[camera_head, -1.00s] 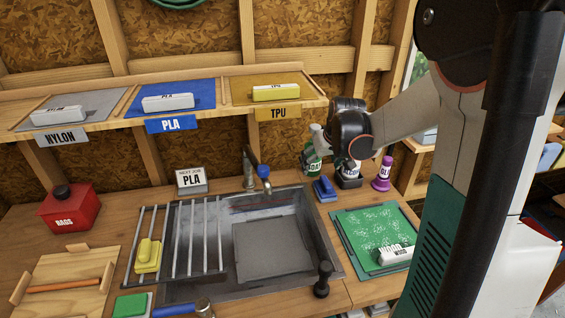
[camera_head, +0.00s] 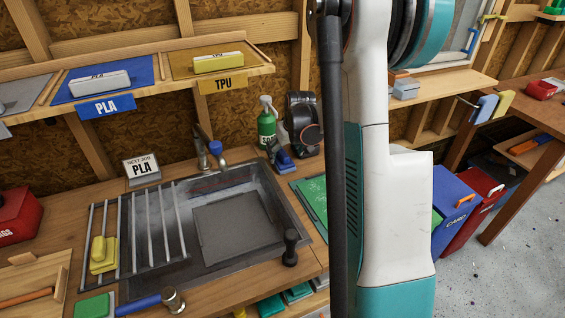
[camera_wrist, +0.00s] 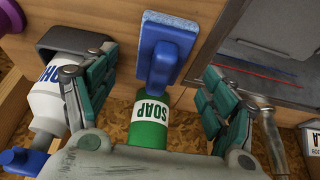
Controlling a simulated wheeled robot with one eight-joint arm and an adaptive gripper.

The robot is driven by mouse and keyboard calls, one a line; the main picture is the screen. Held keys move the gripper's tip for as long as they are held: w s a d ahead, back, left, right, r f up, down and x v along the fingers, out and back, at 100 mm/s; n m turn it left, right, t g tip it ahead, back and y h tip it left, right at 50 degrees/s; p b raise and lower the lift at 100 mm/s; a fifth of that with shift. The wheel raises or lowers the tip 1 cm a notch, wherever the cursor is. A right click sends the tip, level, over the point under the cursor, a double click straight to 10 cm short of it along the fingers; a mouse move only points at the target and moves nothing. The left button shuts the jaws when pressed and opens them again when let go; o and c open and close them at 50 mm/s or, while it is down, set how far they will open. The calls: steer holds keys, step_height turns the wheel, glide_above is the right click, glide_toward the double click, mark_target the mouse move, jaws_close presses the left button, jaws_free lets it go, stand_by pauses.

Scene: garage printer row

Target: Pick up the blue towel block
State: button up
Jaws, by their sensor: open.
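A blue block with a raised handle (camera_head: 283,160) lies on the bench by the sink's back right corner. In the wrist view this handled block (camera_wrist: 172,45) shows between the fingers, with space on both sides. My gripper (camera_wrist: 160,66) is open and empty, above or near that block; its exact height is unclear. Another blue block (camera_head: 485,107) hangs on a rail at the right, beside a yellow one (camera_head: 503,103). The frames do not settle which blue block is the towel block. My arm hides part of the bench right of the sink.
A green soap bottle (camera_head: 266,124) stands close behind the handled block. A white bottle (camera_wrist: 47,105) is left of my fingers in the wrist view. The sink (camera_head: 292,222) has a black upright knob (camera_head: 290,247) at its front right. Bins (camera_head: 455,205) stand right of my arm.

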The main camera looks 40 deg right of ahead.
mark_target(284, 153)
steer(key=b+x, duration=0.2)
steer(key=x, duration=0.3)
steer(key=shift+r, duration=0.15)
steer(key=shift+a, duration=0.1)
steer(key=c, duration=1.2)
steer(key=shift+o, duration=0.2)
step_height(284, 153, up, 10)
steer(key=p, duration=0.3)
steer(key=shift+p, duration=0.3)
